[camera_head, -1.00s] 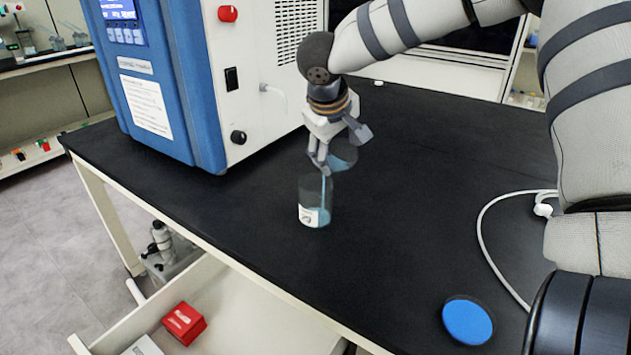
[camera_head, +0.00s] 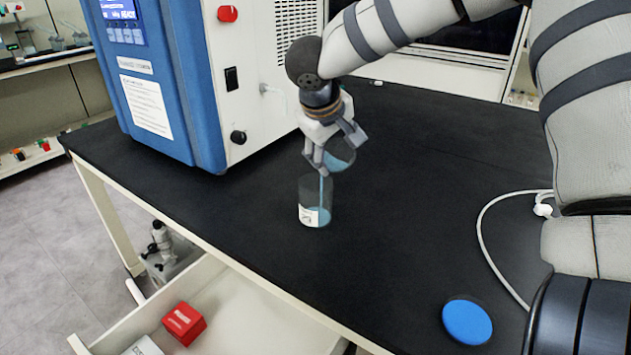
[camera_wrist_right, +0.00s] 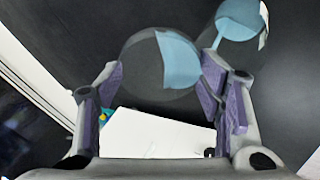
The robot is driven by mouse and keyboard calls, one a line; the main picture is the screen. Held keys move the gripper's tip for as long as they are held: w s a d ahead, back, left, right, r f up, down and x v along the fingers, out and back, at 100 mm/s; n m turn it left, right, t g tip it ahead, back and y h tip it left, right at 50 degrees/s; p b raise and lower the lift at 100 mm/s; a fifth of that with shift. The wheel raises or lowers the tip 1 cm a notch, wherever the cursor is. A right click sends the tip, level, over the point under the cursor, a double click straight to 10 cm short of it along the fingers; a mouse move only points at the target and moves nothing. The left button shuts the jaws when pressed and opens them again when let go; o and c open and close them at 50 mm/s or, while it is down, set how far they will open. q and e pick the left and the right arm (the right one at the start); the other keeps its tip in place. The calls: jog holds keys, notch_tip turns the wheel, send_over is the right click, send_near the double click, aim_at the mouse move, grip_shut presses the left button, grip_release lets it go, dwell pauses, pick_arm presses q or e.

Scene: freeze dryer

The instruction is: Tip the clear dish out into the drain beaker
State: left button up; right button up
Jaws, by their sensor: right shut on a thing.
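My right gripper (camera_head: 322,160) is shut on the clear dish (camera_head: 342,153). It holds the dish tilted above the table, just above and behind the drain beaker (camera_head: 306,190). A thin blue stream runs from the dish down into the beaker, which stands upright with a white label and blue liquid at its bottom. In the right wrist view my right gripper (camera_wrist_right: 160,88) has its fingers on either side of the round dish (camera_wrist_right: 140,62), with blue liquid along its right side. The beaker (camera_wrist_right: 262,45) shows beyond the right finger. My left gripper is out of view.
The blue and white freeze dryer (camera_head: 190,90) stands behind and left of the beaker. A blue round lid (camera_head: 467,321) and a white cable (camera_head: 482,235) lie at the right on the black table (camera_head: 400,270). An open drawer (camera_head: 255,315) with a red box (camera_head: 184,323) juts out below.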

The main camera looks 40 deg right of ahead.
aim_at(332, 157)
jog(key=shift+a+r+h, duration=0.25)
jog(key=shift+a+h, duration=0.65)
jog(key=shift+a, duration=0.2)
dwell(1.6)
jog(key=shift+a+r+n+h, duration=0.15)
jog(key=shift+a+n+h, duration=0.15)
jog(key=shift+a+h, duration=0.35)
dwell(1.6)
jog(key=shift+a+r+t+h, duration=0.1)
jog(key=shift+a+t+h, duration=0.05)
jog(key=shift+h, duration=0.5)
jog(key=shift+a+t+h, duration=0.1)
jog(key=shift+t+h, duration=0.05)
jog(key=shift+h, duration=0.45)
dwell(1.8)
